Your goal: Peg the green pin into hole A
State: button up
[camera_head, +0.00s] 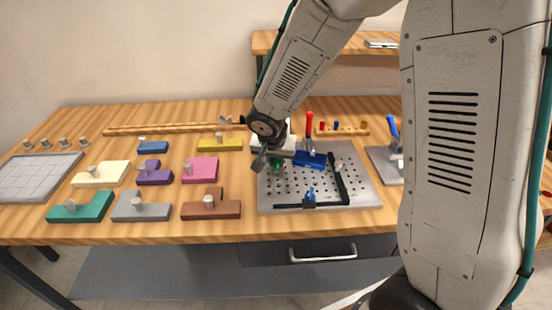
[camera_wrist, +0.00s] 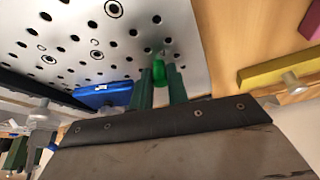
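The perforated metal plate (camera_head: 365,195) lies on the bench and fills the upper left of the wrist view (camera_wrist: 70,25). The green pin (camera_wrist: 159,70) is between the two fingers of my gripper (camera_wrist: 161,86), which look shut on it. The pin's far end is close to the plate near its edge; I cannot tell whether it touches or sits in a hole. In the head view the green pin (camera_head: 277,163) shows at the plate's upper left, below my gripper (camera_head: 268,160). A few holes have dark rings; no letter is readable, so hole A cannot be identified.
A blue block (camera_head: 310,160), a red-handled clamp (camera_head: 309,125) and a black angled fence (camera_head: 341,185) stand on the plate. A rack (camera_head: 345,130) with coloured pins lies behind. Several knobbed blocks, such as the pink one (camera_head: 200,169), lie left.

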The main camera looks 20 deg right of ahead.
jog(key=o, duration=0.4)
jog(key=shift+o, duration=0.2)
jog(key=v, duration=0.8)
